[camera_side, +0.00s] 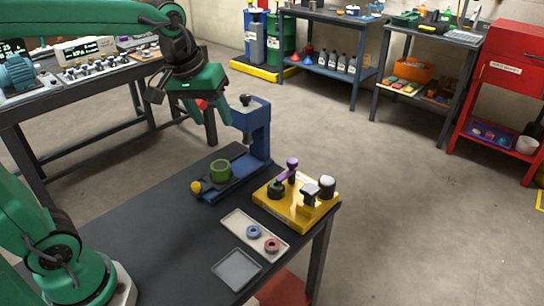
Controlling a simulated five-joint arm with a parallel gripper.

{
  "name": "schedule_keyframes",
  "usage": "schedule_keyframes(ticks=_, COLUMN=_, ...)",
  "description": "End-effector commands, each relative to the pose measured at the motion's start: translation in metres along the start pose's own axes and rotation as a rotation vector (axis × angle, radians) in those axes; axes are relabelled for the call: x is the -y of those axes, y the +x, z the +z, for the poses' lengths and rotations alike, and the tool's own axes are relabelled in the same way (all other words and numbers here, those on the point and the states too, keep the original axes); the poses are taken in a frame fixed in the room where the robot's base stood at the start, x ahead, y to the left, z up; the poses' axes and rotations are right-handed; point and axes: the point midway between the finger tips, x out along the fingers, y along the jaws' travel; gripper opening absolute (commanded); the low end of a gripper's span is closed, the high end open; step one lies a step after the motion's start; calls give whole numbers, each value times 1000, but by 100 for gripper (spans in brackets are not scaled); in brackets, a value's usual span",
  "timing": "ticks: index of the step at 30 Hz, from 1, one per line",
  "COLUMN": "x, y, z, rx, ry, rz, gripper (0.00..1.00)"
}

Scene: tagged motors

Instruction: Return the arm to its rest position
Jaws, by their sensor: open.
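My green arm reaches in from the left and bends over at the top. A green ring-shaped part (220,170) sits on the press's base, apart from my gripper. Whether any tag is on it is too small to tell.
A yellow fixture (290,214) with purple, black and white-topped parts stands at the table's right. A pale tray (240,222) holds a blue ring (254,232) and a red ring (272,245). A grey square tray (237,269) is in front. Another bench (85,97) stands behind.

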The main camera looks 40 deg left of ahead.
Motion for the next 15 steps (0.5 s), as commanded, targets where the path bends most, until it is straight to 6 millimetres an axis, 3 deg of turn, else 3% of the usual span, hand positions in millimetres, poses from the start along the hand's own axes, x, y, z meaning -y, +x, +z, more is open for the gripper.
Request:
schedule_keyframes(ticks=6, x=25, y=-10, z=37, rx=-61, ry=143, rz=20, gripper=50)
schedule_keyframes(ticks=15, x=54, y=-8, z=86, rx=-139, ry=336, rz=30, gripper=50)
